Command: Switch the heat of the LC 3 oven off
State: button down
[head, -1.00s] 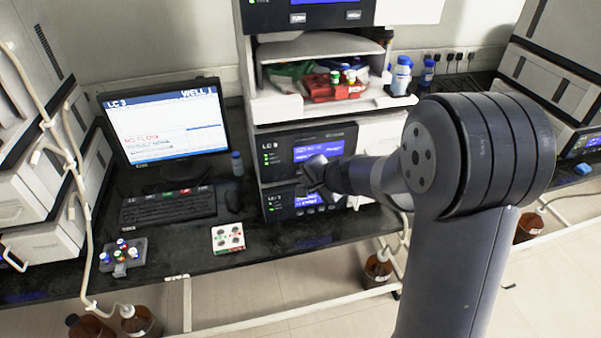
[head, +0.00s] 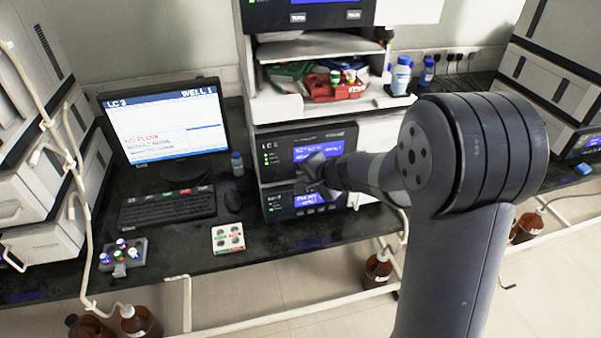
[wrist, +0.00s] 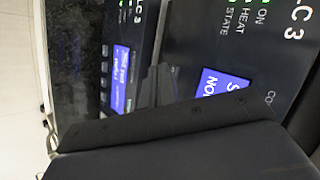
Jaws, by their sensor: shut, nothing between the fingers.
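The LC 3 stack has two dark front panels. The upper panel (head: 283,147) has green lights and a blue screen; in the wrist view the upper panel (wrist: 250,62) reads LC 3, with ON, HEAT and STATE labels beside green lights. The lower panel (head: 280,203) has its own blue screen and a row of small buttons. My gripper (head: 308,172) is shut and empty, close in front of the panels near the seam between them. The gripper partly covers both screens. In the wrist view my dark gripper body hides the lower part, and I cannot tell whether the fingertips touch.
A monitor (head: 170,122) marked LC 3 and a keyboard (head: 168,207) stand left of the stack. A vial rack (head: 122,256) and a white block (head: 228,238) sit on the black bench. Bottles (head: 401,76) and a red tray (head: 338,92) are above the panels.

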jog(key=shift+w+a, duration=0.1)
jog(key=shift+w, duration=0.3)
dwell(0.3)
jog(key=shift+s, duration=0.15)
jog(key=shift+s+d+b, duration=0.25)
jog(key=shift+s+b, duration=0.3)
jog(key=shift+s, duration=0.1)
jog(key=s+b, duration=0.1)
jog(key=s, duration=0.1)
jog(key=s+d+b, duration=0.1)
jog(key=s, duration=0.1)
jog(key=shift+s+d, duration=0.2)
jog(key=shift+s, duration=0.2)
dwell(0.5)
